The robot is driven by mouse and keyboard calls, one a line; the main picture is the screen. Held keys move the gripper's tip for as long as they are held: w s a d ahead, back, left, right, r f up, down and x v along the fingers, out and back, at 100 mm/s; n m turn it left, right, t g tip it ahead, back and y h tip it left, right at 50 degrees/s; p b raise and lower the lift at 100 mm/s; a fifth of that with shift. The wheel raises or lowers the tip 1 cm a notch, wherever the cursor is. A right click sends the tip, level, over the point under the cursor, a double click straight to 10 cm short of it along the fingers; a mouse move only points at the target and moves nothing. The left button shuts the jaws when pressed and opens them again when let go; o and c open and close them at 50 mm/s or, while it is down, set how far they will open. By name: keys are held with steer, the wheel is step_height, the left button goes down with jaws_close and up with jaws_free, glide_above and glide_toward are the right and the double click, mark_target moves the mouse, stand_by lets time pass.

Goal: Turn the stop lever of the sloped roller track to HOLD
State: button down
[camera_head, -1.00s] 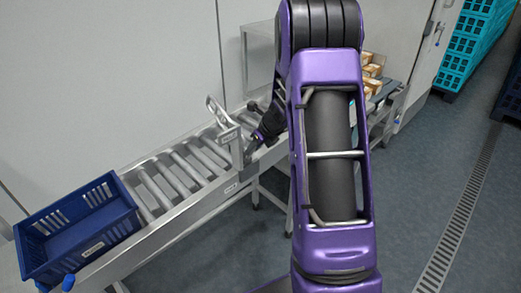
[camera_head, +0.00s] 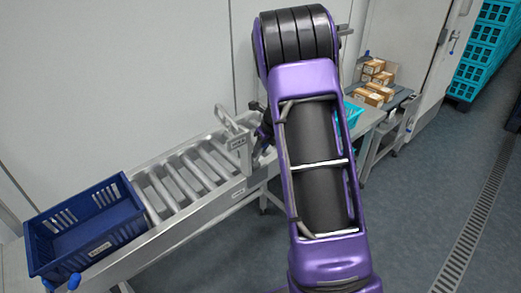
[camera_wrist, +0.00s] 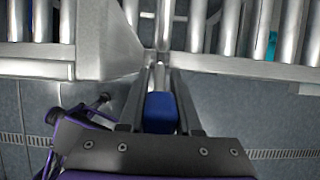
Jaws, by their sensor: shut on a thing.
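The sloped roller track (camera_head: 205,212) runs from lower left to the middle in the head view. A metal stop frame (camera_head: 226,119) with a small label plate (camera_head: 238,143) stands across it; I cannot read the label. In the wrist view, the stop lever's blue grip (camera_wrist: 160,108) lies between my gripper's fingers (camera_wrist: 160,82), which are shut on it. Its metal shaft leads away from the grip toward the track's side. In the head view my arm hides the lever and most of my gripper. The lever's setting cannot be read.
A blue crate (camera_head: 133,228) stands on the lower left end of the track. A teal crate (camera_head: 352,113) and cartons (camera_head: 374,94) are behind my arm on the right. A pale wall is close behind the track. The floor on the right is clear.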

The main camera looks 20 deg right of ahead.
steer(key=c, duration=0.8)
jaws_free()
steer(key=shift+c, duration=0.2)
steer(key=shift+s, duration=0.1)
